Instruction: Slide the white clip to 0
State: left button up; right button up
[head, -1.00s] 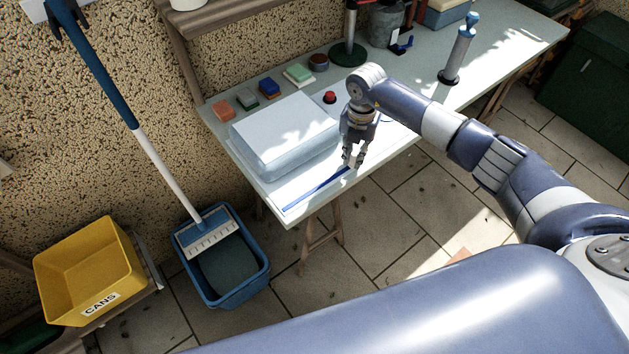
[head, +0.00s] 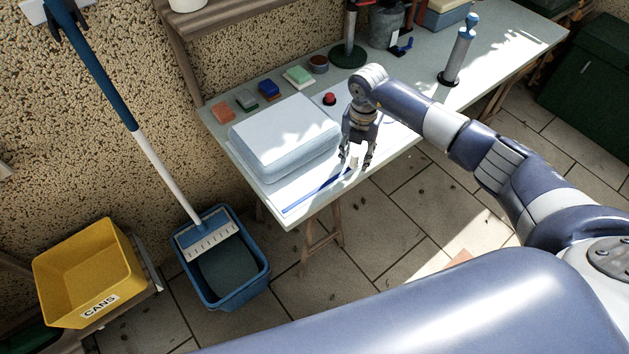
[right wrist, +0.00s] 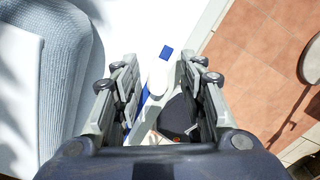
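The white clip (head: 353,164) is small and sits on a straight blue strip (head: 316,192) near the front edge of the light worktable (head: 400,140). My right gripper (head: 355,159) points down over the clip, with its fingers spread apart on both sides of it. In the right wrist view the clip (right wrist: 158,76) stands between the two open fingers, with a visible gap beside it. A blue end of the strip (right wrist: 166,52) shows just beyond it. Any marks along the strip, including a 0, are too small to read. My left gripper is not in view.
A pale blue-white case (head: 285,138) lies on the table close behind the strip. A red button (head: 329,98), several coloured blocks and a lever post (head: 459,50) stand farther back. A blue bucket (head: 222,260) and yellow bin (head: 88,270) are at lower left.

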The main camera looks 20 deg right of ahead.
aim_at(356, 154)
jog(key=shift+a, duration=0.1)
dwell(0.3)
jog(key=shift+r+p, duration=2.7)
jog(key=shift+r, duration=0.85)
jog(key=shift+r, duration=0.15)
notch_tip(356, 154, up, 12)
jog(key=shift+f, duration=0.2)
